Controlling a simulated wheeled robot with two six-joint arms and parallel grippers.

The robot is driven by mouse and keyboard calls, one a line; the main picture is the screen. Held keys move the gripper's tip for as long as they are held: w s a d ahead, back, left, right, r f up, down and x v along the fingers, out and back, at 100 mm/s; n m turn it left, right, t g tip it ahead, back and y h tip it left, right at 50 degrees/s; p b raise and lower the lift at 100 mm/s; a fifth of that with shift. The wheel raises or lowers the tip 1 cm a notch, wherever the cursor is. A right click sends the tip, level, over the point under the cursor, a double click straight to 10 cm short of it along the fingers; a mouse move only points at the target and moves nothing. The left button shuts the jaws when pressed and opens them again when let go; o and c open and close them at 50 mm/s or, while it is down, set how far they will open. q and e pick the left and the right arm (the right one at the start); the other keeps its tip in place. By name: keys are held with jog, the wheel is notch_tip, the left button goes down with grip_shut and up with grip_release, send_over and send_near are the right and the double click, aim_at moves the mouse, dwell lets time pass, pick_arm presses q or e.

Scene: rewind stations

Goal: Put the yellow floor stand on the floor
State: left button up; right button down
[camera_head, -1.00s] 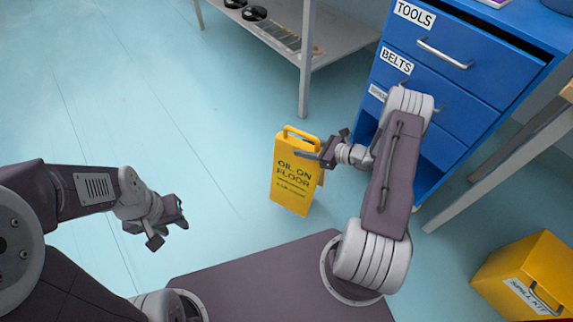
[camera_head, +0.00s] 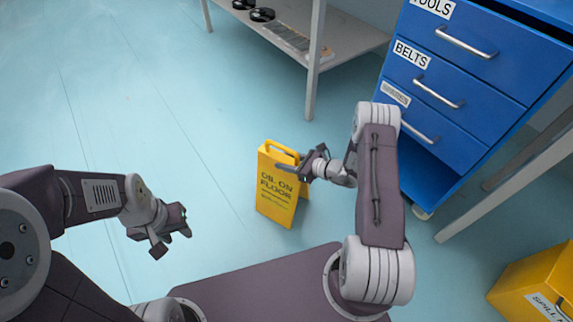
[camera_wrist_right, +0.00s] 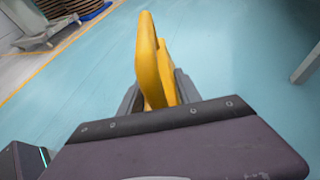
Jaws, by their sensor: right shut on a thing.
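The yellow floor stand (camera_head: 276,190) reads "OIL ON FLOOR" and shows near the middle of the head view, slightly tilted. My right gripper (camera_head: 304,169) is shut on its upper right side. In the right wrist view the yellow stand (camera_wrist_right: 153,65) sits between the gripper's fingers (camera_wrist_right: 158,92). I cannot tell whether the stand's lower edge touches the floor. My left gripper (camera_head: 168,234) is empty, to the left of the stand, with its fingers apart.
A blue drawer cabinet (camera_head: 455,85) stands at the right. A grey shelf (camera_head: 340,45) with black rolls is at the back. A yellow spill kit box (camera_head: 535,285) is at the lower right. The pale blue floor (camera_head: 130,110) at the left is clear.

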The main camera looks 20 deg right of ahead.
jog(key=shift+r, duration=0.15)
jog(key=c, duration=0.8)
grip_release()
jog(key=shift+c, duration=0.2)
